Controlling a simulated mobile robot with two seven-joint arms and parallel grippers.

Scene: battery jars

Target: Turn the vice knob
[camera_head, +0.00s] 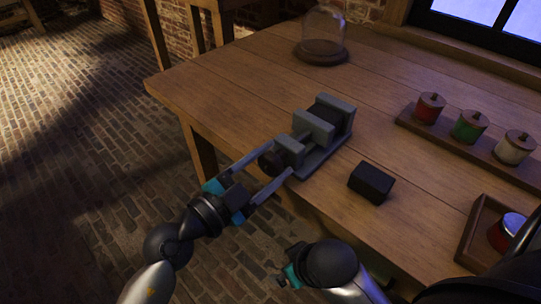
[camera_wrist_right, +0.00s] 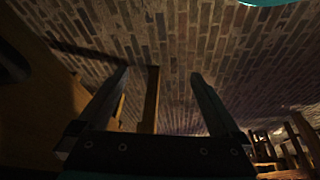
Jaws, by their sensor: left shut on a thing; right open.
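A grey vice (camera_head: 318,135) stands near the front left edge of the wooden table. Its dark round knob (camera_head: 268,161) faces the table's front edge. My left gripper (camera_head: 269,165) reaches in from the lower left, with one long finger on each side of the knob, and is shut on it. My right gripper (camera_head: 287,274) is low in front of the table, away from the vice. In the right wrist view its two fingers (camera_wrist_right: 158,82) stand wide apart with nothing between them.
A black block (camera_head: 371,183) lies right of the vice. A rack (camera_head: 476,148) with red, green and white jars stands at the right. A glass dome (camera_head: 323,35) is at the back. A wooden tray (camera_head: 475,225) with a jar is at the lower right. The table (camera_head: 225,95) is bare left of the vice.

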